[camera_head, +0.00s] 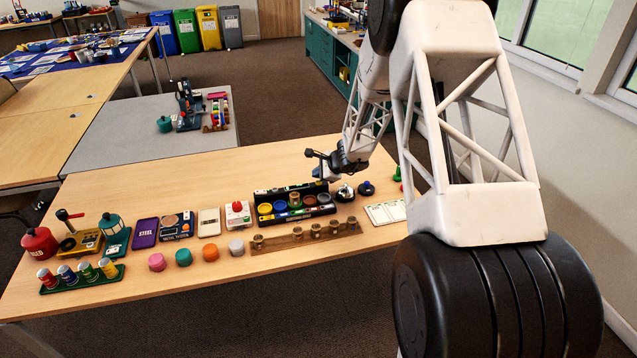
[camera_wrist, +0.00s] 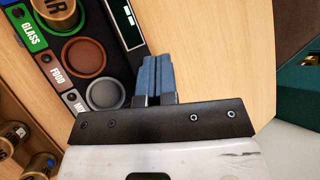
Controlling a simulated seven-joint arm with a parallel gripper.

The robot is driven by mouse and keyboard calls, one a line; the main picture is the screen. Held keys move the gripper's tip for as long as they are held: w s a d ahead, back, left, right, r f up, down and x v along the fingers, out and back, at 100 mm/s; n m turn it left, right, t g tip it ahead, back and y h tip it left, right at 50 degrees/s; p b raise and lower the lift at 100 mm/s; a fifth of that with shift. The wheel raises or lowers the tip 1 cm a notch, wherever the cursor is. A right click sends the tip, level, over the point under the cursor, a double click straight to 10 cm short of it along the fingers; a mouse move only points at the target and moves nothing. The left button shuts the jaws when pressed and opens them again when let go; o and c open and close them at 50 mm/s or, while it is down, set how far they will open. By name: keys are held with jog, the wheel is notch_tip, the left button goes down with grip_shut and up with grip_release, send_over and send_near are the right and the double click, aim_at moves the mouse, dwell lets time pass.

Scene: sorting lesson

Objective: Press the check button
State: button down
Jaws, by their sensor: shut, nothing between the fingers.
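A small white box with a red button (camera_head: 237,208) stands on the table, left of the black sorting tray in the head view. I see no readable label on it, so I cannot tell for sure whether it is the check button. My gripper (camera_head: 318,173) is above the right end of the black sorting tray (camera_head: 268,196), to the right of the red button and apart from it. In the wrist view, its blue fingers (camera_wrist: 152,60) are together with nothing between them, beside the tray's wells (camera_wrist: 83,57). The red button does not show in the wrist view.
A wooden rack (camera_head: 290,239) with several brass-coloured cups lies in front of the tray. Several coloured pucks (camera_head: 184,257) lie left of it. A dark dome-shaped object (camera_head: 345,193) and a white card (camera_head: 385,212) are to the right. Bare tabletop (camera_head: 215,170) lies behind the row.

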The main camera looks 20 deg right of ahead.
aim_at(318, 183)
jog(key=shift+f, duration=0.85)
dwell(1.5)
jog(key=shift+r, duration=0.85)
jog(key=shift+r, duration=0.1)
dwell(0.4)
jog(key=shift+r, duration=2.45)
